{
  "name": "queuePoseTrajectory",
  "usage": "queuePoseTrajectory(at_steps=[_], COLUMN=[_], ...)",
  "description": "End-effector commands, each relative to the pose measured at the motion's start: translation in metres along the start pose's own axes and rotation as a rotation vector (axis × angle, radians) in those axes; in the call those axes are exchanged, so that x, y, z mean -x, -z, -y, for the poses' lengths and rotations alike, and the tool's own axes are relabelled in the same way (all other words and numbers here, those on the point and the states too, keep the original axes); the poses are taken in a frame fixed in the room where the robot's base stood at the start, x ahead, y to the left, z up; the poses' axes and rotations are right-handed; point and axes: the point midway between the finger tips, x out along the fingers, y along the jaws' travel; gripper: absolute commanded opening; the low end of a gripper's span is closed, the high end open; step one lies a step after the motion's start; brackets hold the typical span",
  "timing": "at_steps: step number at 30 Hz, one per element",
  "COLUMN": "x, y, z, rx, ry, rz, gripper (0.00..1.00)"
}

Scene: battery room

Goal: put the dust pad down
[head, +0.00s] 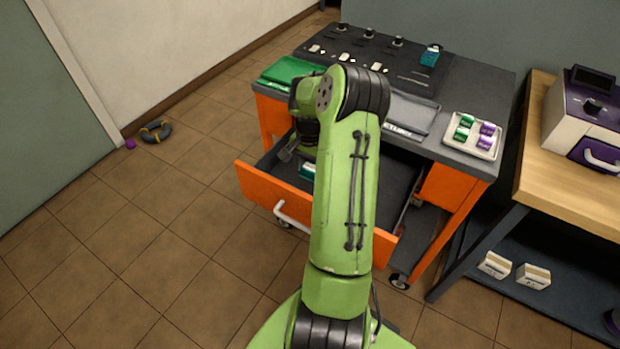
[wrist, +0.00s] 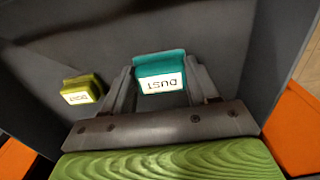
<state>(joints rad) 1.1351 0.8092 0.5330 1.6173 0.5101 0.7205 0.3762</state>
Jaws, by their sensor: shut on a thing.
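The dust pad (wrist: 160,72) is a small teal block with a white label reading DUST, upside down in the wrist view. My gripper (wrist: 163,80) is shut on it, one grey finger at each side. The gripper is inside the open orange drawer (head: 262,196), over its dark floor. I cannot tell whether the pad touches the floor. In the head view my arm covers much of the drawer and the gripper. A teal-green block with a pale label (head: 308,171) shows beside the arm there; I cannot tell whether it is the dust pad.
A yellow-green labelled block (wrist: 80,90) lies in the drawer, left of the gripper in the wrist view. The dark bench top (head: 468,85) above holds a green tray (head: 288,71), a grey tray (head: 412,110), a white tray (head: 472,149) with several small blocks, and a teal item (head: 430,56).

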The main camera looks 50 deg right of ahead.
Motion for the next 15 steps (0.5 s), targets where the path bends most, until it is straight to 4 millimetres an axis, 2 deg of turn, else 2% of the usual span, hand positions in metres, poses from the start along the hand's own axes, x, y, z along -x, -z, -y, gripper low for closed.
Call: queuePoseTrajectory(at_steps=[3, 5, 15], x=[-0.025, -0.033, -0.035], y=[-0.001, -0.001, 0.0], z=[-0.001, 0.0, 0.0], rx=[0.0, 0.001, 0.0], ry=[-0.002, -0.001, -0.001], rz=[0.003, 0.004, 0.0], gripper=[0.34, 0.34, 0.34])
